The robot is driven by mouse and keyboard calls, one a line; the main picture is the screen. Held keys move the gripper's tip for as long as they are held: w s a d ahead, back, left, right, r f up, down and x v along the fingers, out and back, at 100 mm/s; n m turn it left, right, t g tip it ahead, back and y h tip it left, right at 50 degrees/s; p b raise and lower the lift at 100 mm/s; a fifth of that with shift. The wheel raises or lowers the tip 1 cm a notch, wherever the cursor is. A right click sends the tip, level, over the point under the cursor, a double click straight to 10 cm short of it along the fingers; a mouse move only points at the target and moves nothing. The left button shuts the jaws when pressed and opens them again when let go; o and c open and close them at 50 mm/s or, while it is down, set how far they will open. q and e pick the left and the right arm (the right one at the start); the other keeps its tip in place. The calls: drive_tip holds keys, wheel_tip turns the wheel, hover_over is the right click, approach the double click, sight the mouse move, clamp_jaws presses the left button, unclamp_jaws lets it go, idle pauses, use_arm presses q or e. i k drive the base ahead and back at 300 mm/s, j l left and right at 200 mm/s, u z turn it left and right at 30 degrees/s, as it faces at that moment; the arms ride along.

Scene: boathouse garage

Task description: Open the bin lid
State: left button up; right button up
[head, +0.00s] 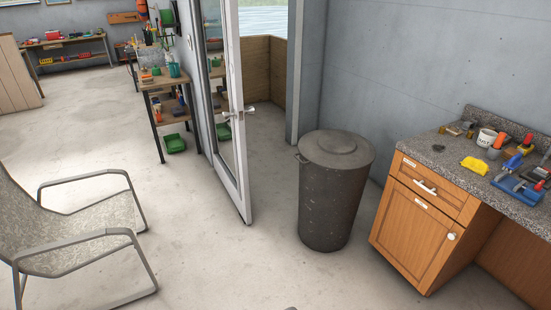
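The bin (330,208) is a dark grey, round metal can standing upright on the concrete floor, right of the middle in the head view. Its round lid (337,147) sits on top and looks closed, with a raised round centre. A small handle shows at the bin's upper left rim. Neither of my grippers shows clearly in the head view.
A glazed door (240,130) stands open left of the bin. A wooden cabinet (420,220) with a speckled counter and several tools stands to the right. A grey chair (75,225) is at the left front. Floor before the bin is clear.

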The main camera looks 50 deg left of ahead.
sight(335, 150)
drive_tip(key=u, duration=1.45)
drive_tip(key=i+j, duration=0.75)
drive_tip(key=i, duration=0.2)
drive_tip(key=i+j+z, duration=0.1)
drive_tip(key=i+j, duration=0.7)
drive_tip(key=i, duration=0.15)
